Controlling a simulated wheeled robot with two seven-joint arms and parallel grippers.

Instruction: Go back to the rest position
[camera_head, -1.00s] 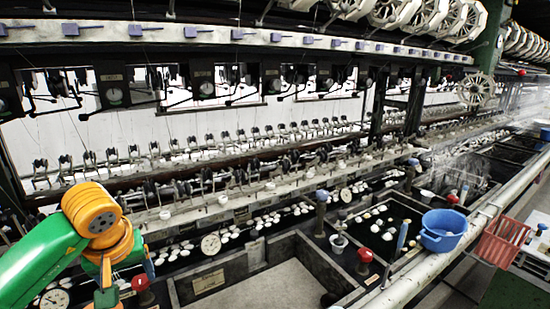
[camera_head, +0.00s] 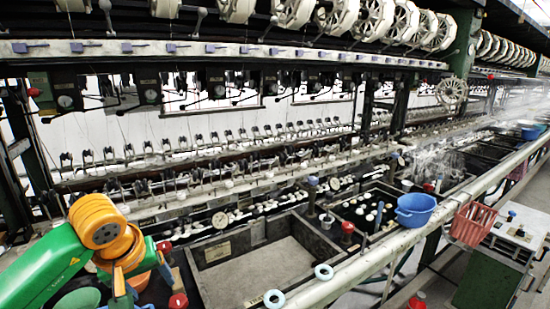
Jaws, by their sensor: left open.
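My left arm, green and orange, comes in from the lower left. My right gripper is not in view.
The reeling machine runs along the back with white reels (camera_head: 360,17) above. A blue tub (camera_head: 415,209) and a red basket (camera_head: 472,224) sit by the long pipe rail (camera_head: 390,247). White cocoons float in the basins.

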